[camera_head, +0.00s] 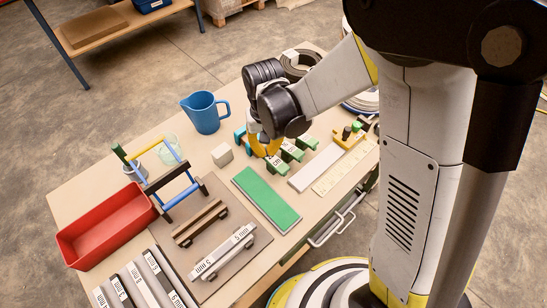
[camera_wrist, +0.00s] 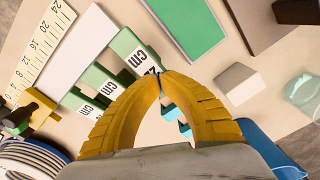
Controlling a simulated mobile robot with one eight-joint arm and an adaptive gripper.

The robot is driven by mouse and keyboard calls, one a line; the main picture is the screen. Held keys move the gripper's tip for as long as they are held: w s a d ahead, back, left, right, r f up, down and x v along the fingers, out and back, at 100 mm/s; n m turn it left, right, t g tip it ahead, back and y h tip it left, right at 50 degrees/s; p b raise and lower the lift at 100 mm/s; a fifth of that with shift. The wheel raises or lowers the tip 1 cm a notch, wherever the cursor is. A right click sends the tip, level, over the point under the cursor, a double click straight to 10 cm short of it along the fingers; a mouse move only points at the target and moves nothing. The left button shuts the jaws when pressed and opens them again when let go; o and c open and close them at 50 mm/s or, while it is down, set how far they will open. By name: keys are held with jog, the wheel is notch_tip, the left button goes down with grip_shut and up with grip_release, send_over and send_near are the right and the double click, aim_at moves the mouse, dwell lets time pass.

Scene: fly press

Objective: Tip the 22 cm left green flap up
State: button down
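Three small green flaps with white cm labels stand in a row in the head view. The leftmost green flap (camera_head: 276,166) sits nearest the long green plate; I take it for the 22 cm one, though its number is not fully readable. In the wrist view this flap (camera_wrist: 127,45) shows its label beside my fingertips. The middle flap (camera_wrist: 98,76) and the far flap (camera_wrist: 74,98) lie to its left there. My gripper (camera_wrist: 161,74) has its yellow fingertips together at the label's edge; contact is unclear. In the head view my gripper (camera_head: 268,150) is just above the left flap.
A long green plate (camera_head: 266,198), a white bar (camera_head: 315,167) and a ruler (camera_head: 338,172) lie near the front edge. Teal parts (camera_wrist: 171,111), a pale cube (camera_head: 222,155) and a blue jug (camera_head: 206,113) stand close behind. A red tray (camera_head: 107,228) is at left.

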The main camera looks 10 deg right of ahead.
jog(key=shift+f, duration=0.15)
jog(key=shift+r+p, duration=2.45)
jog(key=shift+r, duration=1.1)
jog(key=shift+d+r, duration=0.15)
jog(key=shift+r, duration=0.15)
jog(key=s+d+r+t, duration=0.3)
jog(key=s+d+r, duration=0.2)
jog(key=r, duration=0.3)
jog(key=s+d+r+t, duration=0.4)
jog(key=s+d+r, duration=0.1)
jog(key=d+r, duration=0.3)
jog(key=shift+s+m, duration=0.4)
